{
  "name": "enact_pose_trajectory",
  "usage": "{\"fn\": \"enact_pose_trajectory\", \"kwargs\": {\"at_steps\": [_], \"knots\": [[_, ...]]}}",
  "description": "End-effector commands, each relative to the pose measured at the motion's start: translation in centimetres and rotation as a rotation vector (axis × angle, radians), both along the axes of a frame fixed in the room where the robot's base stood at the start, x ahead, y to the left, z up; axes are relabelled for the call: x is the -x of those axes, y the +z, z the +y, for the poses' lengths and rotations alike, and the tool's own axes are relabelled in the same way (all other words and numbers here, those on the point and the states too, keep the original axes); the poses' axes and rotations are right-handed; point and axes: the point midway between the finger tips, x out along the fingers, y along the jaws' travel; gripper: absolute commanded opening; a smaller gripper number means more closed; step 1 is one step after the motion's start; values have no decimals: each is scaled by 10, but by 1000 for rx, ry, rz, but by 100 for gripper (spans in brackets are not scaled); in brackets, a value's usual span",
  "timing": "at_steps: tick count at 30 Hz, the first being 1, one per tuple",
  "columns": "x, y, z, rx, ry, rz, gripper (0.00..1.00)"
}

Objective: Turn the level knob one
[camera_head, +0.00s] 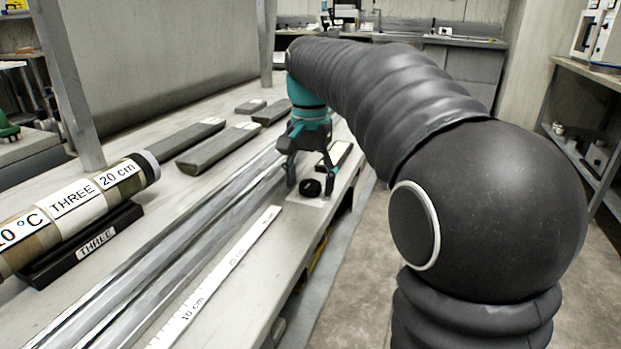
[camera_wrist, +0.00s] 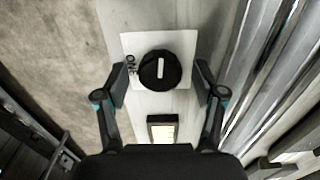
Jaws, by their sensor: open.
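The black level knob (camera_wrist: 160,70) sits on a white plate (camera_wrist: 187,43) marked ONE in the wrist view. A white bar on its face runs along the picture's vertical. In the head view the knob (camera_head: 310,188) is a small dark round piece near the bench's right edge. My gripper (camera_wrist: 162,82) is open, with one finger on each side of the knob. A gap shows between each finger and the knob in the wrist view. In the head view my gripper (camera_head: 309,172) is pointed down over the knob; its height above the plate is hard to tell.
A small framed display (camera_wrist: 162,130) is beside the plate. Clear rails (camera_head: 190,240) and a white ruler (camera_head: 225,270) run along the bench (camera_head: 170,215). A core labelled THREE (camera_head: 75,200) rests at left; grey half cores (camera_head: 215,150) lie behind the rails.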

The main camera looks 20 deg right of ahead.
Motion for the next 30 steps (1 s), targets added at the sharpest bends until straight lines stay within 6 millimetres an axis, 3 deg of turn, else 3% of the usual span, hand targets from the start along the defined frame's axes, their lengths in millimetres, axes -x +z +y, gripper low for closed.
{"fn": "enact_pose_trajectory", "kwargs": {"at_steps": [7,21,30], "knots": [[-1,17,0,0,0,-3,69],[-1,100,0,0,0,-2,69],[0,119,0,0,0,0,69]]}}
